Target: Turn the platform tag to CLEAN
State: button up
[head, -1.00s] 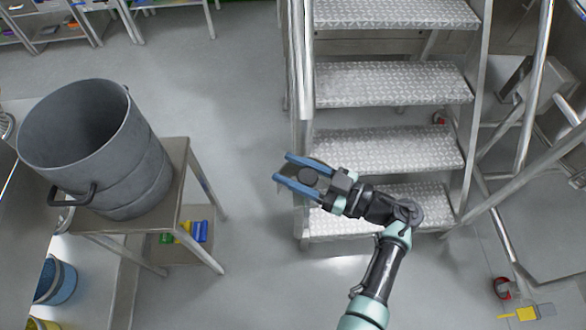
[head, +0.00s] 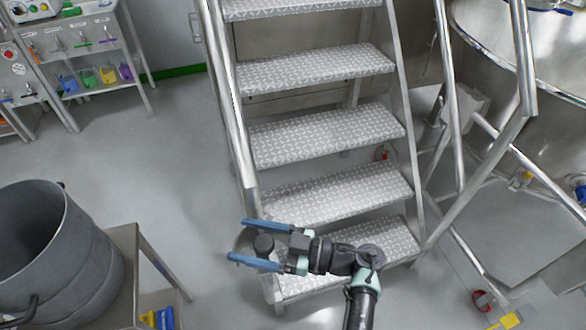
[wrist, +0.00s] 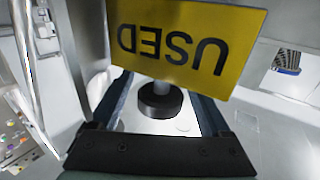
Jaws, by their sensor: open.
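The platform tag (wrist: 190,35) fills the upper middle of the wrist view as a yellow plate with USED in dark letters, upside down in that picture. I cannot make out the plate in the head view. A round black knob (wrist: 160,100) with a grey stem shows just below it. My gripper (wrist: 163,92) is open, with one finger on each side of the knob. Contact cannot be told.
A large grey drum (head: 50,250) stands on a metal table (head: 135,260) at lower left. Shelves (head: 85,60) with coloured bins are at upper left. Steel rails (head: 455,100) and a big vessel (head: 530,60) are at right. The floor (head: 165,160) left of the stairs is clear.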

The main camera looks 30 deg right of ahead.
jog(key=b+v, duration=0.1)
jog(key=v, duration=1.1)
jog(key=shift+s+d, duration=0.2)
jog(key=shift+d, duration=0.05)
